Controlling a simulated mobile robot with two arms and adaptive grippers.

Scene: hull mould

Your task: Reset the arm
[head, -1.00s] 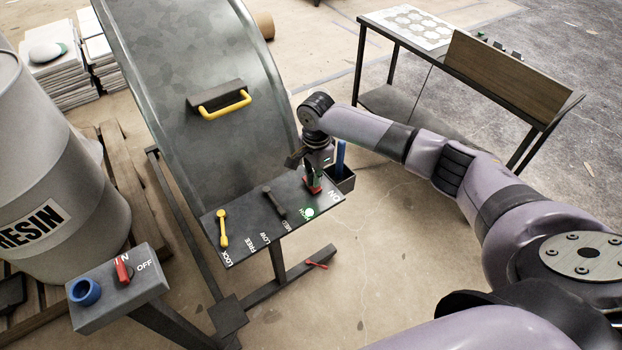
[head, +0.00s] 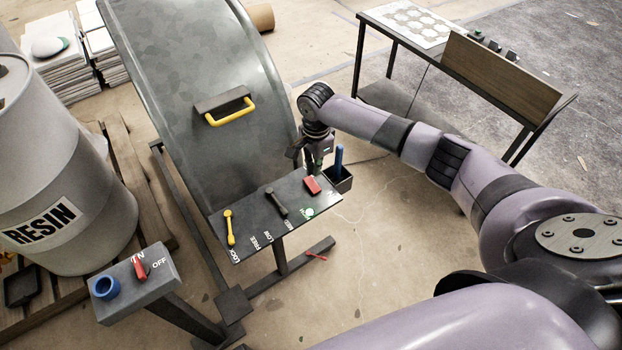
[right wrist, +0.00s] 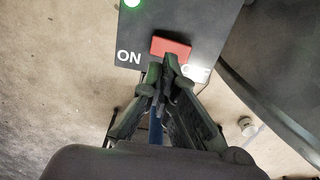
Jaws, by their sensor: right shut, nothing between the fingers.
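The control panel (head: 262,232) stands in front of the big curved metal mould (head: 190,90). It carries a yellow lever (head: 230,228), a dark grey lever (head: 276,202), a red switch (head: 312,185) and a lit green lamp (head: 306,213). My left gripper is out of view.
A dark box (head: 338,180) with a blue-handled tool sits right of the panel. A small stand (head: 137,285) with a red switch and blue ring is at lower left, beside the resin drum (head: 55,180). A workbench (head: 372,22) is at upper right.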

